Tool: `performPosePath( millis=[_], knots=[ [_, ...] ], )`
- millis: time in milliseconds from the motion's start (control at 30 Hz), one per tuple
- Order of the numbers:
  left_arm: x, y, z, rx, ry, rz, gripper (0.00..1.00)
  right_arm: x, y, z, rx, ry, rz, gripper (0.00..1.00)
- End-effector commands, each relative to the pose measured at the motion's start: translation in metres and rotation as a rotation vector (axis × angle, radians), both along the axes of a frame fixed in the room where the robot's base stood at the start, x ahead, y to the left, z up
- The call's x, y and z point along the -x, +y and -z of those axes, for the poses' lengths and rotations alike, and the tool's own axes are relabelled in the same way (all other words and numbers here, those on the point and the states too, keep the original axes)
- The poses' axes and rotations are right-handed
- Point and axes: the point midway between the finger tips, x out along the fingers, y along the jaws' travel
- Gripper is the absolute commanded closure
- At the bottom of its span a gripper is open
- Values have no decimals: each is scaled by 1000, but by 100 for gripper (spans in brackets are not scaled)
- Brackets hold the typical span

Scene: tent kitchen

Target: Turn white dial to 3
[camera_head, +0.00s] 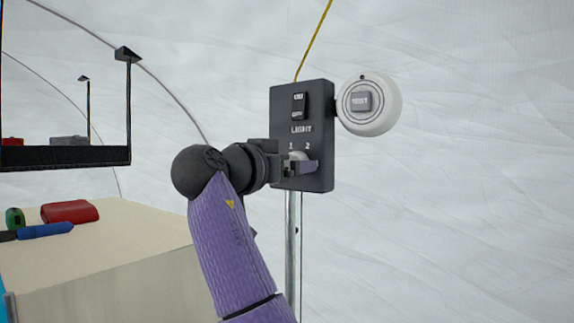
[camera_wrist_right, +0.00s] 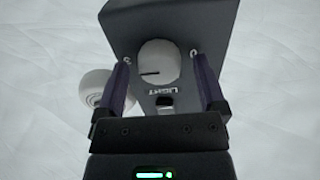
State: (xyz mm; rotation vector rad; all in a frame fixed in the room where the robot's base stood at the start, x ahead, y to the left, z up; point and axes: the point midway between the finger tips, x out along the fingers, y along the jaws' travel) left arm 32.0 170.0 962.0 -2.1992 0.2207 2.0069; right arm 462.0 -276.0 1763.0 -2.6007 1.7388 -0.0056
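The white dial (camera_head: 297,156) is on a dark control box (camera_head: 319,120) with the word LIGHT above it. In the head view 1 and 2 show above the dial; my gripper mostly hides it, and I see no 3. In the right wrist view the round dial (camera_wrist_right: 162,60) has a dark line pointing to the picture's left, and LIGHT appears upside down. My right gripper (camera_head: 301,168) is at the dial. Its purple fingers stand open on either side of the dial, with gaps visible in the wrist view. My left gripper is not in view.
A black rocker switch (camera_head: 298,105) is above the LIGHT label. A round white unit with a grey RESET button (camera_head: 361,101) is right of the box. A metal pole (camera_head: 293,245) stands below. A beige counter (camera_head: 120,235) with a red object (camera_head: 70,211) is at left.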

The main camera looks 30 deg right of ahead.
Motion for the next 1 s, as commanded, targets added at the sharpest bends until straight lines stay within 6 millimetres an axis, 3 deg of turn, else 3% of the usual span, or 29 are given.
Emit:
performPosePath(
  millis=[300,500,700,1000],
  knots=[
    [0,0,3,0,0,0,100,2,4,0,3,-3,-2,7],
    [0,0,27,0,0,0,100,19,47,4,2,-5,-5,7],
    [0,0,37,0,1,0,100,34,84,1,1,-2,-3,7],
    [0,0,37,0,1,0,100,38,92,-1,1,-2,0,7]
  ],
)
